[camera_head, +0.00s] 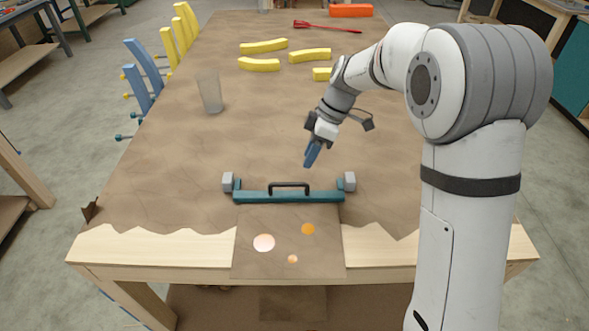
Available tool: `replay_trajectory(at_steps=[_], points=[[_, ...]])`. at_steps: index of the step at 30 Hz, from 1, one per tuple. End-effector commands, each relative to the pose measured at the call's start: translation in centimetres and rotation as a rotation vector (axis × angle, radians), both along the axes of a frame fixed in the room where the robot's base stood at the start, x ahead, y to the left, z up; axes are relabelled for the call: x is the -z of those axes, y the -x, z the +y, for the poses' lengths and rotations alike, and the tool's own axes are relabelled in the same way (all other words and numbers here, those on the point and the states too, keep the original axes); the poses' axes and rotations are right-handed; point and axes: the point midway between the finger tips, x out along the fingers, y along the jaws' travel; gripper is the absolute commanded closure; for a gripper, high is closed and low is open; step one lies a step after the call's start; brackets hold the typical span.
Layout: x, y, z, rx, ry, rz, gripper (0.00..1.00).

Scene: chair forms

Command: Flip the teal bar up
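The teal bar (262,197) lies flat across the near part of the table, between two grey blocks on teal end brackets. A black handle (290,185) stands on its middle. My gripper (310,160) hangs above and behind the bar, a little right of the handle, with its blue fingers pointing down. It appears apart from the bar and handle. The fingers overlap in this view, so I cannot tell whether they are open or shut. Nothing shows held in them.
A clear glass (210,91) stands at the left. Several yellow curved pieces (264,46), a red tool (326,26) and an orange block (351,10) lie farther back. A panel with pale and orange spots (289,260) lies in front of the bar. The table middle is mostly clear.

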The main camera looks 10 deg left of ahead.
Motion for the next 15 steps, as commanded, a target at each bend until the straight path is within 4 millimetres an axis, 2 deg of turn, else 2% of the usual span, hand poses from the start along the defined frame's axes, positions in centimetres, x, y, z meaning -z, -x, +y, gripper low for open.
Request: replay_trajectory(at_steps=[3, 8, 15], points=[[0.8, -0.4, 1.3, -0.063, -0.023, 0.000, 0.66], [2.3, -0.1, 2.0, -0.079, -0.029, 0.002, 0.66], [5.7, 0.9, 3.2, -0.077, -0.028, 0.002, 0.66]])
